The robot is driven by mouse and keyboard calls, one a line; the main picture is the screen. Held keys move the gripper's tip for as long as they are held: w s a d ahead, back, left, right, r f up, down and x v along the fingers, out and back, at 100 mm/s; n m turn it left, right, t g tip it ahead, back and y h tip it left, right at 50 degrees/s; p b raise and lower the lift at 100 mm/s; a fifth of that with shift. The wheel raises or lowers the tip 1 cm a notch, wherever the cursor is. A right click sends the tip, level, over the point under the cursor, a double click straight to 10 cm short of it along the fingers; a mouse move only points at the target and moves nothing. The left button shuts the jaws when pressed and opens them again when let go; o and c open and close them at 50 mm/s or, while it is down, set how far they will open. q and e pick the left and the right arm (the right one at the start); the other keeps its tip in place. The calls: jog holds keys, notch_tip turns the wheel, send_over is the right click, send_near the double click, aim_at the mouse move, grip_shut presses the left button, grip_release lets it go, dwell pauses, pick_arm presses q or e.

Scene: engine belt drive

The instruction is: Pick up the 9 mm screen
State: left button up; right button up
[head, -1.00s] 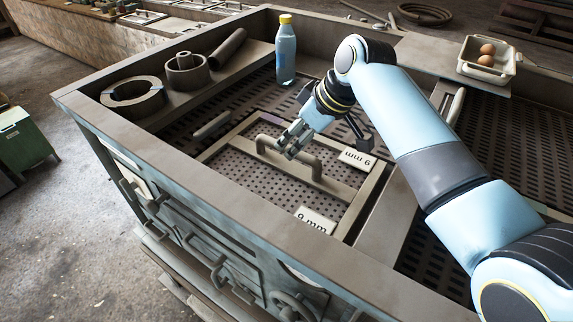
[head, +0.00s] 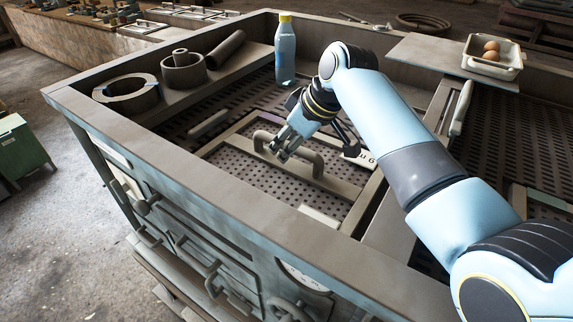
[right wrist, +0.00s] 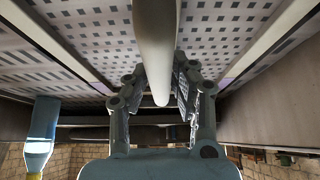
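The 9 mm screen (head: 325,195) is a perforated plate in a tan frame, set in the large metal box. A pale label (head: 319,215) lies at its front edge, its text unreadable now; another at the right is partly hidden. A raised bar handle (head: 304,164) spans the screen. My right gripper (head: 281,153) reaches down onto the handle's left part. My left gripper is not in view.
A bottle with a yellow cap (head: 285,50) stands behind my right gripper. Rings and a cylinder lie on the left shelf (head: 207,80). The box's raised front wall (head: 220,190) borders the screen.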

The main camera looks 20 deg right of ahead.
grip_shut()
jog(key=shift+w+r, duration=0.1)
